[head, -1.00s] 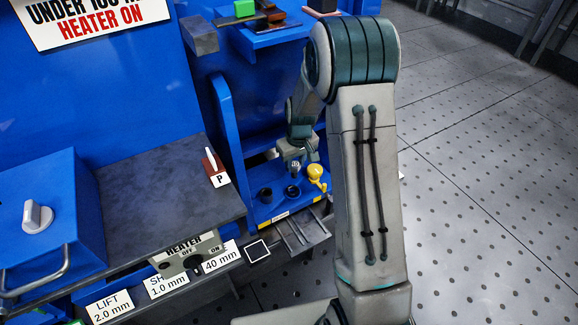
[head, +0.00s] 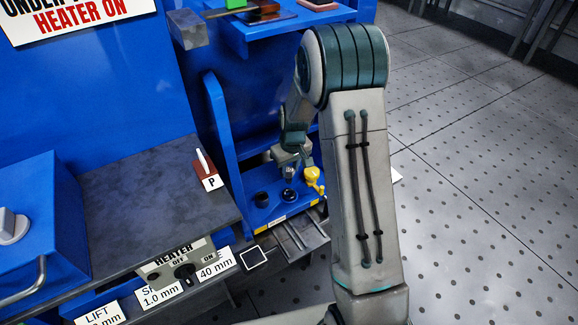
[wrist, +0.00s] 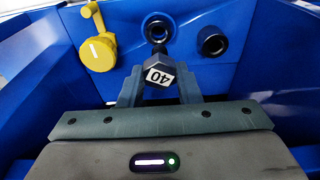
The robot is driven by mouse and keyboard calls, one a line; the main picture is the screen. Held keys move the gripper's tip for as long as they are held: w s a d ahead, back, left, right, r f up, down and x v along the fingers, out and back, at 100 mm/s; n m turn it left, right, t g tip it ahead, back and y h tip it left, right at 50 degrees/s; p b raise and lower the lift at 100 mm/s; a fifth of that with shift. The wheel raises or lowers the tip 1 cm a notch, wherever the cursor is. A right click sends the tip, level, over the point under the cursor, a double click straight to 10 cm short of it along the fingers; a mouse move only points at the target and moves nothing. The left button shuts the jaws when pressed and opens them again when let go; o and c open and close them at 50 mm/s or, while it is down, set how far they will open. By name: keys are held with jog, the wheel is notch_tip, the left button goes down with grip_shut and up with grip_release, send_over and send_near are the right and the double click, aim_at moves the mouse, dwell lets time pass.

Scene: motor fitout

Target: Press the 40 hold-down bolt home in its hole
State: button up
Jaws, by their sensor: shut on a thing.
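The 40 hold-down bolt (wrist: 158,72) has a dark hex head with a white "40" label, seen in the wrist view. My gripper (wrist: 159,92) is shut on its head, one finger on each side. The bolt's shank points toward a black-rimmed hole (wrist: 155,22) in the blue plate, and its end overlaps the hole's near rim. I cannot tell whether the tip is in the hole or above it. In the head view my gripper (head: 291,166) is over the blue plate, above the hole (head: 288,195); the bolt is too small to make out clearly there.
A second black-rimmed hole (wrist: 212,41) is to the right in the wrist view. A yellow lever (wrist: 98,52) stands to the left. Blue walls flank the plate. A grey bench (head: 135,190) with a heater switch (head: 183,270) is left in the head view.

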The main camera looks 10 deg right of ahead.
aim_at(289, 182)
jog(key=shift+f+b, duration=1.35)
jog(key=shift+f, duration=0.95)
jog(key=shift+f+b, duration=1.55)
jog(key=shift+f, duration=1)
jog(key=o, duration=1.2)
jog(key=shift+r, duration=0.1)
jog(key=r+p, duration=0.1)
jog(key=r, duration=0.3)
jog(key=s+r+p, duration=0.1)
jog(key=r+p, duration=0.1)
jog(key=r, duration=0.3)
jog(key=r+p, duration=0.2)
jog(key=r, duration=0.2)
jog(key=shift+s+d+r, duration=0.25)
jog(key=shift+s+r, duration=0.05)
jog(key=shift+s, duration=0.05)
